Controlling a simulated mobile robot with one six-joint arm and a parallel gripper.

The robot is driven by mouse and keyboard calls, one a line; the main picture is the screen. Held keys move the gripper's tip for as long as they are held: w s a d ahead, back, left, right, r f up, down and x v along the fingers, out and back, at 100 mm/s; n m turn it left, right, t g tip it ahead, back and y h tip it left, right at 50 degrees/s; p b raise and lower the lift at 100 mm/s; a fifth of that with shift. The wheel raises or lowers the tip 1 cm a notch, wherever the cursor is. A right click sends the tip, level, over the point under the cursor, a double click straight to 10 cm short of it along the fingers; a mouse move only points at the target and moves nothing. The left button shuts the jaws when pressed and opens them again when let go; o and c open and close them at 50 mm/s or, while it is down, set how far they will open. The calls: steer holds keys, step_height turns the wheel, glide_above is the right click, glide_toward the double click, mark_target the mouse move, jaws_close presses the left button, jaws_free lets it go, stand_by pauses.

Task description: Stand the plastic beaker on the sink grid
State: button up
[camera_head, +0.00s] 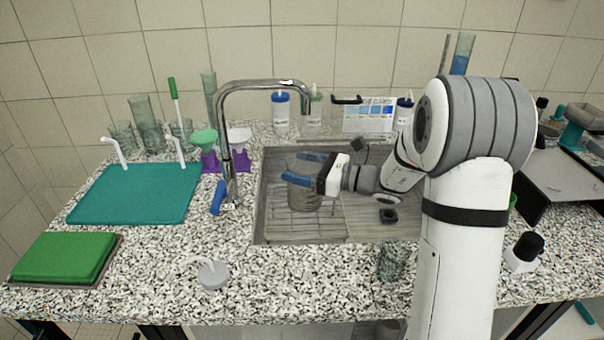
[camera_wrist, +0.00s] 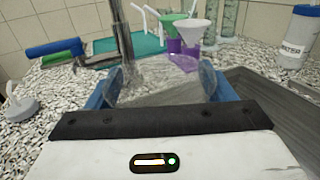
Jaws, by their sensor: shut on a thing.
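The clear plastic beaker (camera_head: 303,196) is upright between the blue fingers of my gripper (camera_head: 300,168) over the sink in the head view. In the wrist view the transparent beaker (camera_wrist: 160,84) sits between the two blue fingers of my gripper (camera_wrist: 162,88), which is shut on it. The wire sink grid (camera_head: 310,228) lies in the left part of the sink, below the beaker. I cannot tell whether the beaker's base touches the grid.
A chrome tap (camera_head: 229,150) with a blue handle stands at the sink's left. Purple stands with funnels (camera_head: 205,146) are behind it. A teal mat (camera_head: 135,195) lies left. A glass (camera_head: 393,262) and a grey-lidded item (camera_head: 213,273) stand in front.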

steer(key=shift+f, duration=0.8)
steer(key=shift+f, duration=0.1)
steer(key=o, duration=1.3)
steer(key=shift+s+d, duration=0.1)
steer(key=shift+d, duration=0.05)
steer(key=v, duration=1.1)
steer(key=shift+d, duration=0.35)
steer(key=shift+s+a, duration=0.1)
steer(key=shift+s, duration=0.05)
